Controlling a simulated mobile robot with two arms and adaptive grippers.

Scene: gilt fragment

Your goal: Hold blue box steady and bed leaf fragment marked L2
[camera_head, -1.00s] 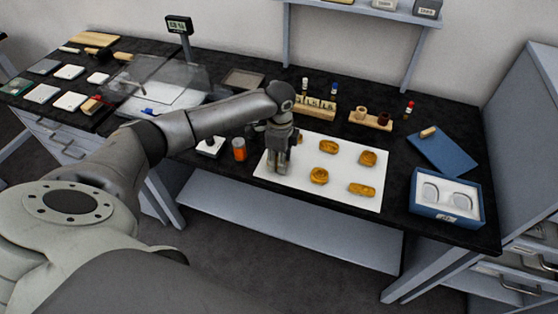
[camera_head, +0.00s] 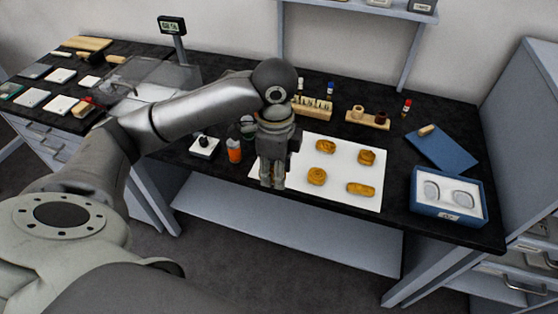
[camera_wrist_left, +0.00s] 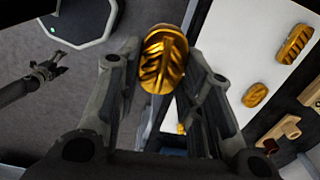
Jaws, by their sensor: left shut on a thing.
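My left gripper (camera_head: 272,183) hangs over the front left edge of the white sheet. In the left wrist view its fingers are shut on a gold, ribbed leaf fragment (camera_wrist_left: 165,60); no mark is readable on it. The blue box (camera_head: 448,214) stands open at the table's right end, with two pale oval seats on a white bed inside. Several other gold fragments lie on the sheet, including one at its front right (camera_head: 361,189). My right gripper (camera_wrist_left: 46,70) shows small at the left of the left wrist view, away from the box; its jaw state is unclear.
The white sheet (camera_head: 340,204) covers the table's middle. An orange-labelled jar (camera_head: 234,151) and a small white-based item (camera_head: 204,147) stand left of it. A vial rack (camera_head: 314,108), a wooden holder (camera_head: 367,119) and a blue mat (camera_head: 442,150) are behind. Bare black tabletop separates sheet and box.

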